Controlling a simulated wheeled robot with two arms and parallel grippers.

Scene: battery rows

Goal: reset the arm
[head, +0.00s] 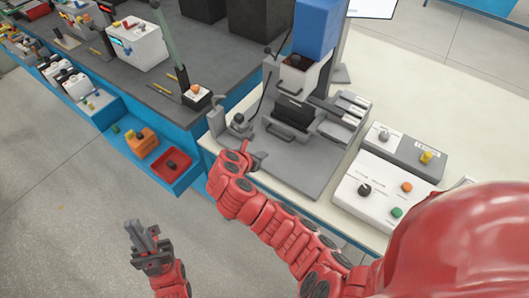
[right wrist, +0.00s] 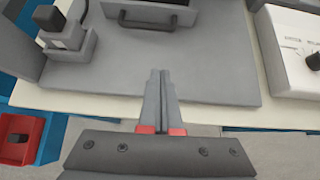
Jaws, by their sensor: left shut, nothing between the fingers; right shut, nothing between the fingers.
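My left gripper (head: 139,229) is in the lower left of the head view, over the bare floor. Its grey fingers are together and hold nothing. My right gripper (head: 260,152) is at the end of the red arm, by the front edge of the grey machine base plate (head: 305,175). In the right wrist view my right gripper (right wrist: 160,76) has its fingers pressed together and empty, over the front part of the same plate. I cannot tell whether its tips touch the plate.
A machine with a handled drawer (head: 290,115) stands on the plate. A white control box (head: 380,195) with knobs and buttons is at the right. A red bin (head: 172,165) and an orange bin (head: 145,142) sit in a blue tray. A dark bench runs along the upper left.

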